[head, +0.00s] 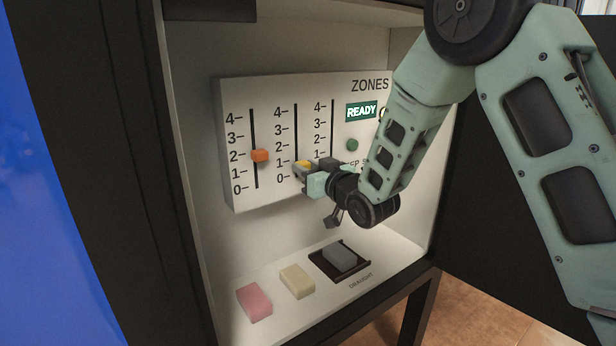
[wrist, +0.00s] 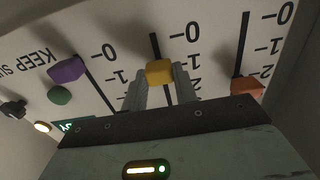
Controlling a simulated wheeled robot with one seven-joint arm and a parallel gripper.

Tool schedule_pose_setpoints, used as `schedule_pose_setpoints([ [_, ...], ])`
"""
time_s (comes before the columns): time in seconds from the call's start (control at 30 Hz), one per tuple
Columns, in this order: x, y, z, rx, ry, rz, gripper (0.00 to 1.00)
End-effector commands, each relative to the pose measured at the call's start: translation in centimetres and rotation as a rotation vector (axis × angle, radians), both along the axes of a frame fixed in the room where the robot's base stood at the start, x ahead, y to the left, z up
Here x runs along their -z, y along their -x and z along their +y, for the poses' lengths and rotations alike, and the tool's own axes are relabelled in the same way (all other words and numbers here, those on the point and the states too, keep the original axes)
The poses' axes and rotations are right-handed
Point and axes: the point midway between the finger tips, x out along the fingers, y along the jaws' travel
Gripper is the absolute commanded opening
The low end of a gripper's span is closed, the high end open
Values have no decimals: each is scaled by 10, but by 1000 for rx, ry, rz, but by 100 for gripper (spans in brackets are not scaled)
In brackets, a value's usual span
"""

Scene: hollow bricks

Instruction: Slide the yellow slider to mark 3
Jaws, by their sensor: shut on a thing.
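The yellow slider (head: 303,163) sits low on the middle slot of the white panel (head: 300,90), at about mark 1. In the wrist view, which sees the panel upside down, the yellow slider (wrist: 160,71) is between the two fingers of my gripper (wrist: 160,88). My gripper is shut on it. In the head view my gripper (head: 306,174) reaches in from the right and partly covers the slider and the lower slot.
An orange slider (head: 260,155) is at about mark 2 on the left slot. A purple slider (wrist: 67,69) is near mark 0 on the other side. A green button (head: 352,145) and a READY display (head: 361,111) are on the right. Pink (head: 254,302), cream (head: 297,281) and grey (head: 341,258) blocks lie below.

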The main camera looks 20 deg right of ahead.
Motion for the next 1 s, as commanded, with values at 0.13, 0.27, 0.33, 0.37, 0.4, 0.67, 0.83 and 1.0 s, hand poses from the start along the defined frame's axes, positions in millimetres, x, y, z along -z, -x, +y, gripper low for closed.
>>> schedule_pose_setpoints([
  [0.13,-52,1,3,-7,-2,-6,0],
  [0.27,-78,1,3,-7,-2,-5,0],
  [0.33,-86,1,3,-8,-2,-3,0],
  [0.37,-88,1,4,-8,-2,-3,0],
  [0.4,-90,1,4,-9,-2,-3,0],
  [0.67,-90,2,5,-11,-2,-2,0],
  [0.83,-90,1,4,-9,-1,-2,51],
  [1.0,-90,1,3,-6,-1,-2,51],
])
